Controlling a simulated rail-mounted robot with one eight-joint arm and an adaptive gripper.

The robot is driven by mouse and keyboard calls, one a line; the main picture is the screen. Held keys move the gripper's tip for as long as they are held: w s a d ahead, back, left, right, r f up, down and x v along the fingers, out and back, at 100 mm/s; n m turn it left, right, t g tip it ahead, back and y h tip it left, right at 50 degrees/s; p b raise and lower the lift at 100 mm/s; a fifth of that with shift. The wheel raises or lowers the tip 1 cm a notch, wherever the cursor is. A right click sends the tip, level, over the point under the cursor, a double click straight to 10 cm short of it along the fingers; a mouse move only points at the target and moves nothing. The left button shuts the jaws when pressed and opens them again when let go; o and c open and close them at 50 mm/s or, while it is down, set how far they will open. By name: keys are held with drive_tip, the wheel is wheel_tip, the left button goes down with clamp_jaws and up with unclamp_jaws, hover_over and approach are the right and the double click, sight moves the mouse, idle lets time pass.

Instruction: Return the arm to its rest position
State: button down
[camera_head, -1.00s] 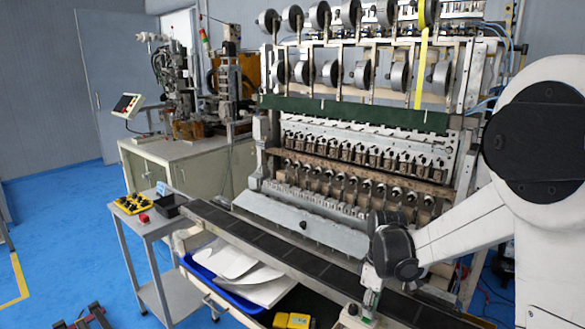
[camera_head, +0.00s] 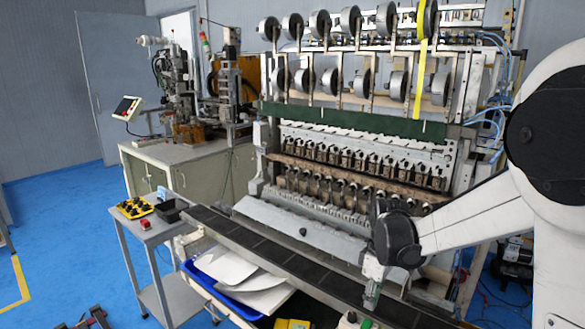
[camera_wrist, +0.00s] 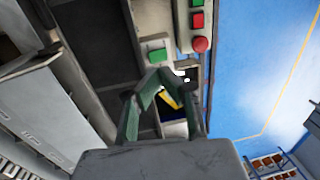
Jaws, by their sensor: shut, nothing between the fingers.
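My arm (camera_head: 470,220) reaches in from the right of the head view, with its wrist (camera_head: 398,238) in front of the coil winder (camera_head: 350,170). My gripper hangs below the wrist, over the winder's dark front ledge; its fingers are hard to make out in the head view. In the wrist view my gripper (camera_wrist: 158,76) is shut, its two greenish fingers meeting at the tips with nothing between them. A green button (camera_wrist: 157,55) on a pale panel shows just past the fingertips; I cannot tell the gap.
A dark ledge (camera_head: 260,250) runs along the winder's front. A blue tray (camera_head: 195,275) with white sheets lies below it. A control panel with a red knob (camera_wrist: 200,44) is near my fingers. A trolley (camera_head: 150,230) stands left.

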drive_tip(key=shift+r, duration=0.55)
drive_tip(key=shift+s+r, duration=0.2)
drive_tip(key=shift+r, duration=0.05)
drive_tip(key=s+r+m+t+b, duration=0.3)
drive_tip(key=s+r+m+t, duration=0.15)
drive_tip(key=s+r, duration=0.45)
drive_tip(key=s+f+m+t+b, duration=0.2)
drive_tip(key=s+m, duration=0.4)
drive_tip(key=s, duration=0.6)
drive_tip(key=shift+s+t+h, duration=0.3)
drive_tip(key=shift+t+h, duration=0.1)
drive_tip(key=shift+t, duration=0.45)
drive_tip(key=shift+d+r, duration=0.1)
idle(0.6)
